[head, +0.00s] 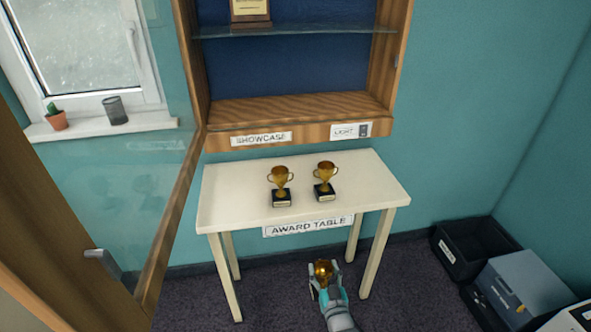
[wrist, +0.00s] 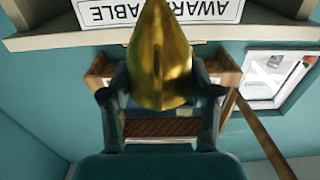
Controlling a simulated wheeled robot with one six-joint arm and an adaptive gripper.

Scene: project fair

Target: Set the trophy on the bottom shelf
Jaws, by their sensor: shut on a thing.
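My gripper (head: 325,282) is shut on a gold trophy (head: 323,268), low in front of the award table. In the wrist view the gold cup (wrist: 160,55) sits between the two fingers of my gripper (wrist: 160,97); its base cannot be made out. The wall showcase (head: 220,141) hangs above the table. Its bottom shelf (head: 290,109) is a bare wooden board, and a glass shelf (head: 300,32) is above it. Its glass door (head: 125,200) stands open to the left.
Two gold trophies on black bases, a left one (head: 281,186) and a right one (head: 325,181), stand on the white award table (head: 228,190). A plaque (head: 250,10) stands on the glass shelf. Black and grey bins (head: 470,245) are on the floor at right.

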